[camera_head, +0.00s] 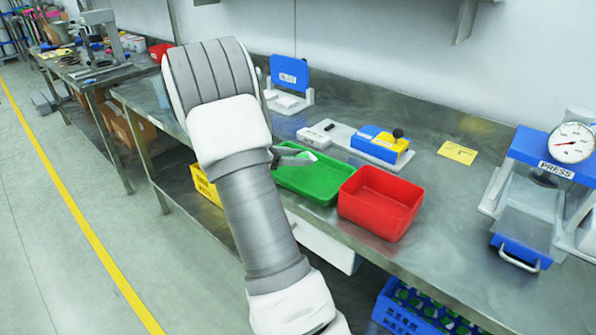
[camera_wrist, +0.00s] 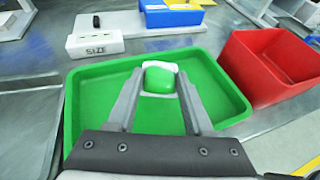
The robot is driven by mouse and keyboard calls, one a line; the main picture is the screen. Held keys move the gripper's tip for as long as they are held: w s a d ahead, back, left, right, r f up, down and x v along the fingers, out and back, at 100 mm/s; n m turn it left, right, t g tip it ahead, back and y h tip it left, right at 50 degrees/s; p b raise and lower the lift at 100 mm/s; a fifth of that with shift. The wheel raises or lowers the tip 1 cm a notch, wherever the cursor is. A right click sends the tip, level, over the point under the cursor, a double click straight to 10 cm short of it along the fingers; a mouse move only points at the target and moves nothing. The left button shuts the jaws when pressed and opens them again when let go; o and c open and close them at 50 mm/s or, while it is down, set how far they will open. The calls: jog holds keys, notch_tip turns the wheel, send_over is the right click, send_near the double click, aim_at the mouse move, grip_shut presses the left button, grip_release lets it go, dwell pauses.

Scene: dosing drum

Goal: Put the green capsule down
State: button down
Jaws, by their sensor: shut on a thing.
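My gripper (camera_wrist: 158,100) is shut on the green capsule (camera_wrist: 158,80), which shows between the fingertips with a pale top edge in the wrist view. The capsule and fingers are over the green tray (camera_wrist: 222,88); I cannot tell how high above its floor they are. In the head view my gripper (camera_head: 306,156) reaches over the left part of the green tray (camera_head: 322,190). My arm hides part of the tray's surroundings, and the capsule is too small to make out clearly there.
A red bin (camera_head: 382,203) stands right of the green tray. Behind are a white SIZE block (camera_wrist: 95,43) and a blue and yellow device (camera_head: 382,145). A PRESS with a dial (camera_head: 571,142) stands at the right. A yellow label (camera_head: 457,152) lies on the steel bench.

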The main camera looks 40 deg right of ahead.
aim_at(297, 177)
jog(key=shift+f+b, duration=0.55)
jog(key=shift+f, duration=1.4)
jog(key=shift+f, duration=0.2)
jog(key=shift+c, duration=1.5)
grip_release()
jog(key=shift+r, duration=0.1)
jog(key=shift+a+r, duration=0.15)
jog(key=shift+r, duration=0.05)
jog(key=p+v, duration=0.2)
jog(key=v, duration=0.9)
jog(key=s+a+r+m+t+y, duration=0.3)
jog(key=s+a+r+m+y, duration=0.1)
jog(key=s+a, duration=0.3)
jog(key=s+a+r+m+t+y, duration=0.3)
jog(key=s+a+m, duration=0.3)
jog(key=a, duration=0.4)
jog(key=s+a+r+m+t+y, duration=0.2)
jog(key=s+a+r+m+y, duration=0.2)
jog(key=s+a, duration=0.4)
jog(key=shift+s+a+r+m+t+y, duration=0.25)
jog(key=shift+a+m+t+y, duration=0.3)
jog(key=shift+y, duration=0.45)
